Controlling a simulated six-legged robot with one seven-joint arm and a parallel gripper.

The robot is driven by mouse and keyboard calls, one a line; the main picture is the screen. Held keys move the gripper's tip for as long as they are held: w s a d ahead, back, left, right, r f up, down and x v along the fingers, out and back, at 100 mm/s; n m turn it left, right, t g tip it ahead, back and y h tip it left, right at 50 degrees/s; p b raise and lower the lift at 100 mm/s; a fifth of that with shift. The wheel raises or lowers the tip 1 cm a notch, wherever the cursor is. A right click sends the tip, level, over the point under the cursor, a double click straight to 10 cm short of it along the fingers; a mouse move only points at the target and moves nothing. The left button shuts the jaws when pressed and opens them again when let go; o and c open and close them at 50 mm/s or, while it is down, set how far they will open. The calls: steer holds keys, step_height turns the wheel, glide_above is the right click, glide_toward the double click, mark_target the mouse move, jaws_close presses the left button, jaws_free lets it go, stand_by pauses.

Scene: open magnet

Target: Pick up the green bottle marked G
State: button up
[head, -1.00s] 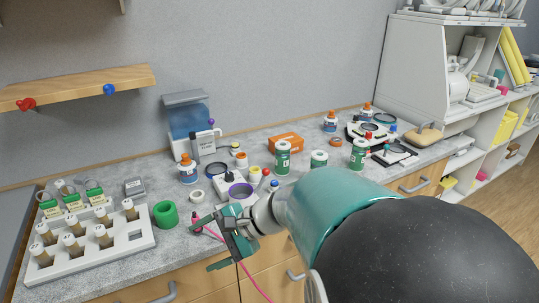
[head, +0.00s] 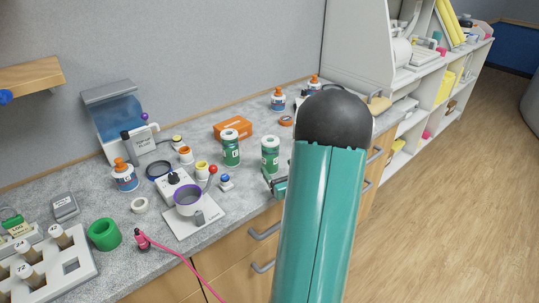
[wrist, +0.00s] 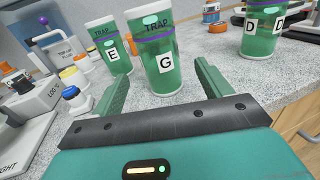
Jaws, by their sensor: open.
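The green bottle marked G (wrist: 160,68) stands upright on the counter straight ahead of my gripper (wrist: 163,76) in the wrist view. The fingers are open, one to each side of its lower part; I cannot tell how far it is between them. In the head view bottle G (head: 270,154) has my gripper (head: 268,181) low in front of it, partly hidden by my arm. A similar green bottle marked E (wrist: 112,52) stands just left, also seen in the head view (head: 231,152). Another marked D (wrist: 262,32) stands to the right and is hidden in the head view.
An instrument with a purple ring (head: 188,198) and a red-tipped lever stands left of the bottles. An orange box (head: 232,129) lies behind them. Several small jars stand left of bottle E. The counter's front edge (head: 250,222) runs close by my gripper.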

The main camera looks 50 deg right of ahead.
mark_target(268, 154)
steer(key=x, duration=0.9)
steer(key=shift+a, duration=0.1)
steer(key=c, duration=1.3)
